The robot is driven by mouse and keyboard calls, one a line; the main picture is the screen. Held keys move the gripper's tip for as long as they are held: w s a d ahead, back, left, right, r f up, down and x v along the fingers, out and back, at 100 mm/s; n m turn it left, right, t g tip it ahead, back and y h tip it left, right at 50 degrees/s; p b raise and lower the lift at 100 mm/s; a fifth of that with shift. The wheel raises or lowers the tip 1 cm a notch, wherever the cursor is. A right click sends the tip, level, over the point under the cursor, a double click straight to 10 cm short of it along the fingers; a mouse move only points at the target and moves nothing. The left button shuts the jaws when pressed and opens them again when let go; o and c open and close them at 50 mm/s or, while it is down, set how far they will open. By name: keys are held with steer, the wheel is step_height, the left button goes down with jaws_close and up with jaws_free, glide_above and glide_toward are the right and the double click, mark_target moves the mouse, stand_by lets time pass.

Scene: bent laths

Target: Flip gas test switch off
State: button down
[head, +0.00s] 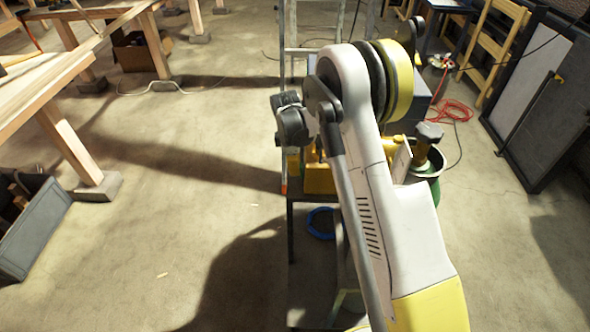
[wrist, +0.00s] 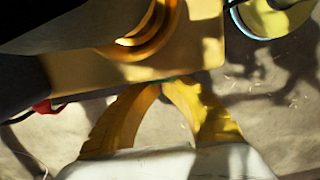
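My gripper (wrist: 164,84) shows in the wrist view as two yellow fingers that slant together until their tips nearly meet. I see nothing clearly held between them. The tips are at the lower edge of a yellow box (wrist: 85,72); I cannot tell whether they touch it. A small teal spot shows at the tips. A round orange-yellow ring (wrist: 152,38) is on the box, partly under a dark shape. In the head view the yellow box (head: 318,180) is partly hidden by my arm, and my gripper is hidden. I cannot make out the gas test switch in either view.
A green bucket (head: 436,190) stands right of my arm; its rim shows in the wrist view (wrist: 232,20). A blue coil (head: 320,222) lies low beside my arm. A red hose (head: 455,110) lies behind. A wooden bench (head: 40,85) is left, with clear floor (head: 190,190) between.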

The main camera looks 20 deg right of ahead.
steer(key=shift+r+p, duration=0.4)
steer(key=shift+r, duration=0.35)
steer(key=shift+w+a+f, duration=0.1)
steer(key=shift+w+a, duration=0.05)
steer(key=shift+a, duration=0.4)
steer(key=w+a+r+p, duration=0.2)
steer(key=a+r, duration=0.4)
steer(key=r, duration=0.3)
steer(key=shift+p, duration=0.5)
steer(key=shift+r, duration=0.1)
